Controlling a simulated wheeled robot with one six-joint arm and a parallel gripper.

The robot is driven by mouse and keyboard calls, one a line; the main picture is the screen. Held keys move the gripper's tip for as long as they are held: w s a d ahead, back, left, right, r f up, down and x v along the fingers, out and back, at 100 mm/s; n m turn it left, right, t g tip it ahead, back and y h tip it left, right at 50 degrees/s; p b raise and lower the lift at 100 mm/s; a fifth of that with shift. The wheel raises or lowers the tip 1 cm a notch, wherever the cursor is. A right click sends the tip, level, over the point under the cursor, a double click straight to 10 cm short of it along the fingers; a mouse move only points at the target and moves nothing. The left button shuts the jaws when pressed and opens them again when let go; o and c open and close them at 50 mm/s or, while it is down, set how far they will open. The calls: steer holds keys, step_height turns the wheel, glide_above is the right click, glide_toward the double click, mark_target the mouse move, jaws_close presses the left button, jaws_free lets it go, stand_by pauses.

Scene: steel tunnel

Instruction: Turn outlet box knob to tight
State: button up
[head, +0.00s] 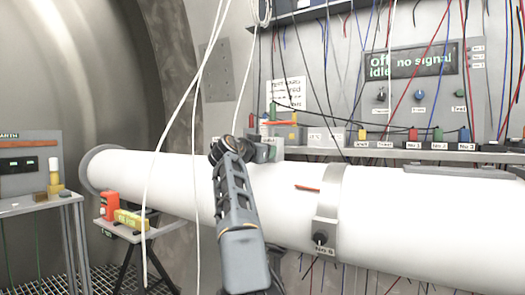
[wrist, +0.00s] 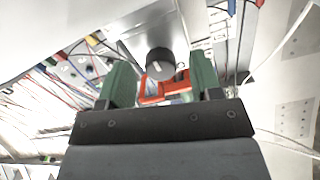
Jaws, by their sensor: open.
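In the wrist view a dark round knob (wrist: 160,63) with a pale mark on its face shows just beyond my fingertips. I cannot read whether the mark stands at tight. My gripper (wrist: 160,72) has its two green fingers spread on either side of the knob's line, with a gap to each. I cannot tell whether the knob is fully between them. An orange-red part (wrist: 151,88) shows below the knob. In the head view my gripper (head: 266,150) is above the white pipe, partly hidden by my wrist. The outlet box itself is not clearly made out.
The thick white pipe (head: 180,172) crosses the head view, with a clamp (head: 327,210) and a dark knob labelled No 8 (head: 320,238). White cables hang beside my arm. A wall panel with a display (head: 412,62) reads off, no signal, idle. Small tables stand at left.

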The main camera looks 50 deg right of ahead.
steer(key=b+v, duration=0.4)
steer(key=v, duration=1)
